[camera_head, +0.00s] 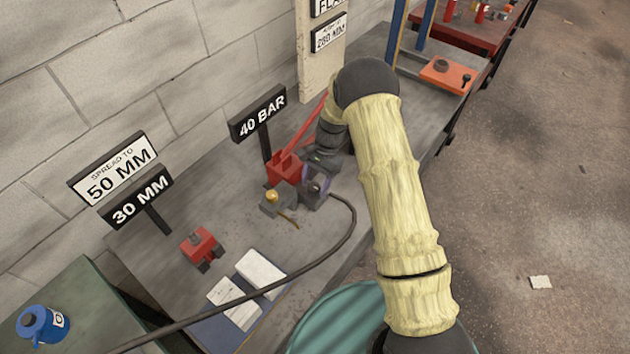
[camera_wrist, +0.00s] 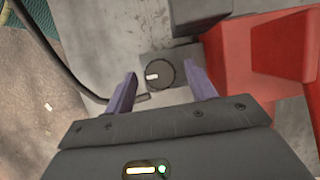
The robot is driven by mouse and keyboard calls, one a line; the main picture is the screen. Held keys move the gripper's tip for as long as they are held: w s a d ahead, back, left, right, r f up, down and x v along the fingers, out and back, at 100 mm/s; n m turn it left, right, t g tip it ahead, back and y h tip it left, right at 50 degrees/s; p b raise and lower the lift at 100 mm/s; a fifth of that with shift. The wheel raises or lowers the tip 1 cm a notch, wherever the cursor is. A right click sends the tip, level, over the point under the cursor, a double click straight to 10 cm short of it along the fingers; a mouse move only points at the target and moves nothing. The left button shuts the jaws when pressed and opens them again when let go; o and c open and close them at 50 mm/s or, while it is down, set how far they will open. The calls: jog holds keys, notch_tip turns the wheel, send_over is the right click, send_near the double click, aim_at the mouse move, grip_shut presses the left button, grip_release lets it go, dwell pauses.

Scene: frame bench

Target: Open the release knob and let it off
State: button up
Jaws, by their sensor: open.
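The release knob (camera_wrist: 160,75) is a dark round knob with a white mark, on a grey block in the wrist view. My gripper (camera_wrist: 161,84) is open, with its purple fingers to the left and right of the knob and a gap visible on each side. The wrist view does not settle how far the tips are above it. The red pump body (camera_wrist: 234,55) is right of the knob. In the head view the red pump (camera_head: 284,167) stands on the bench, and my gripper (camera_head: 316,188) is just right of it, partly hiding the knob area.
A black hose (camera_head: 348,235) curves from the pump across the bench (camera_head: 235,185). A red lever (camera_head: 303,128) rises behind the pump. A grey block with a brass knob (camera_head: 271,195) stands at its front left. A "40 BAR" sign (camera_head: 258,112) stands behind.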

jog(key=shift+f, duration=0.1)
jog(key=c, duration=1)
jog(key=shift+o, duration=0.2)
